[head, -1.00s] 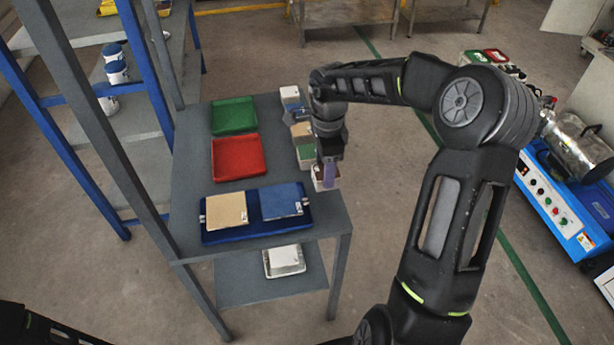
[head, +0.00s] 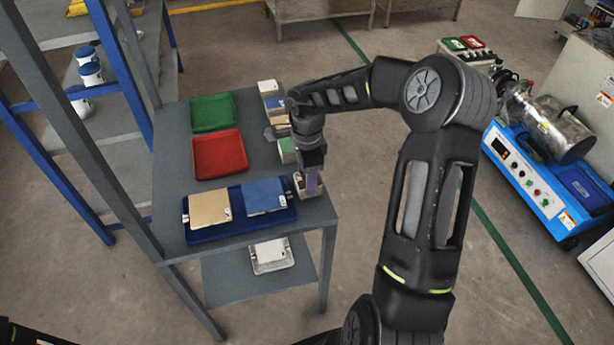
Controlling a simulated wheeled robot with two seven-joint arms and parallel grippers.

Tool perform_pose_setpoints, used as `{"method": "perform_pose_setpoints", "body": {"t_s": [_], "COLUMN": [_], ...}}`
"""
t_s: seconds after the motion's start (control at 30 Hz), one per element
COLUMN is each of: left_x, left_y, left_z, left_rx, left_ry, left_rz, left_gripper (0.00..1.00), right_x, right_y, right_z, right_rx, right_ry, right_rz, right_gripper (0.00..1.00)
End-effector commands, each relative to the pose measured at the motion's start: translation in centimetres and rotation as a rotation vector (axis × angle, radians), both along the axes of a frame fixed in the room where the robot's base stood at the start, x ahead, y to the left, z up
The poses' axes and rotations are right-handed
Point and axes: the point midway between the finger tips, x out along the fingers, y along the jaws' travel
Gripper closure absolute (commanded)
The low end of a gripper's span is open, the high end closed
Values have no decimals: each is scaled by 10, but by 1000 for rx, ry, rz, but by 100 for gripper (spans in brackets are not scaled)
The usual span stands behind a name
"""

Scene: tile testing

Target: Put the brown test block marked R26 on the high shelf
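A small brown-pink block (head: 299,187) stands at the near end of a row of blocks along the right edge of the grey table. Its marking is too small to read. My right gripper (head: 311,186) points down at this block, with a purple-grey finger over its right side. The other finger is hidden, so I cannot tell whether it grips the block. A tan-brown block (head: 280,122) lies farther back in the row, partly behind my wrist. Grey shelving (head: 100,150) with blue posts stands left of the table. My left gripper is out of view.
On the table are a green tray (head: 214,98), a red tray (head: 196,158) and a blue tray (head: 238,232) bearing a tan tile (head: 210,208) and a blue tile (head: 264,195). A grey post rises at the table's left. A blue machine (head: 530,190) stands at the right.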

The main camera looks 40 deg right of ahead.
Motion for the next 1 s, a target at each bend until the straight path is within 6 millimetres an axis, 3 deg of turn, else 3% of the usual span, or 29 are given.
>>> {"method": "perform_pose_setpoints", "body": {"t_s": [0.2,0.23,0.47,0.8,1.0], "left_x": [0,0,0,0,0], "left_y": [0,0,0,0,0], "left_z": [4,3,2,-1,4], "left_rx": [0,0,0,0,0], "left_ry": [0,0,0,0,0], "left_rz": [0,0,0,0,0], "left_gripper": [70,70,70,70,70], "right_x": [0,0,0,0,1], "right_y": [0,0,0,0,-1], "right_z": [-1,-2,-2,-1,23], "right_rx": [0,0,0,0,-1], "right_ry": [0,1,0,-1,-4], "right_rz": [0,0,0,0,-1], "right_gripper": [81,43,24,24,24]}}
